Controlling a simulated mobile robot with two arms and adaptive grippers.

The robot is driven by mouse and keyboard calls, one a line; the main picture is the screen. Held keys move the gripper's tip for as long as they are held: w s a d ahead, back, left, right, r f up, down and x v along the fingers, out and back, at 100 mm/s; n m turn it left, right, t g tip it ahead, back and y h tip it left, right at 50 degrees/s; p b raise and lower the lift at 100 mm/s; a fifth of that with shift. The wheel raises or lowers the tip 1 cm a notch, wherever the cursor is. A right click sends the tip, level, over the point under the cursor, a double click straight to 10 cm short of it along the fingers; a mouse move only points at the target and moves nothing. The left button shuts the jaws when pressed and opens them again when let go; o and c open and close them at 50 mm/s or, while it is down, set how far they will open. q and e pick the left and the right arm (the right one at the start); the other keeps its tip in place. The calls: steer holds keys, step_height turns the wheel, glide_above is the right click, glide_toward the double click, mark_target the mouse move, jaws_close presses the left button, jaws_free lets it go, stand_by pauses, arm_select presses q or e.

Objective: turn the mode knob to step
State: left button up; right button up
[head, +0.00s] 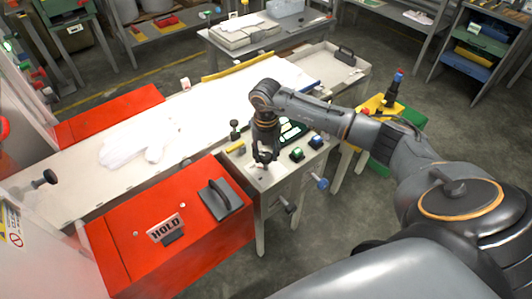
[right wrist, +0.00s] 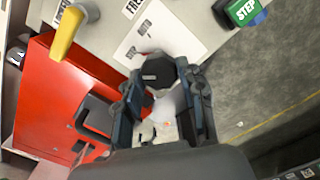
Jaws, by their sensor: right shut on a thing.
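My right gripper (head: 264,156) reaches down onto the control panel (head: 262,181) at the end of the white bench. In the right wrist view its two fingers (right wrist: 160,82) stand either side of a dark round knob (right wrist: 157,71) and are shut on it. I take this to be the mode knob; its pointer direction cannot be told. In the head view the gripper largely hides the knob. My left gripper is not in view.
A red cabinet (head: 130,235) with a HOLD plate (head: 166,227) and dark handle stands left of the panel. White gloves (head: 122,148) lie on the bench. A yellow-ended lever (right wrist: 68,36) is near the gripper.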

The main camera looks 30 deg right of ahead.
mark_target(266, 156)
stand_by(0.5)
steer(key=o, duration=1.2)
step_height(266, 156, up, 12)
steer(key=shift+r, duration=0.1)
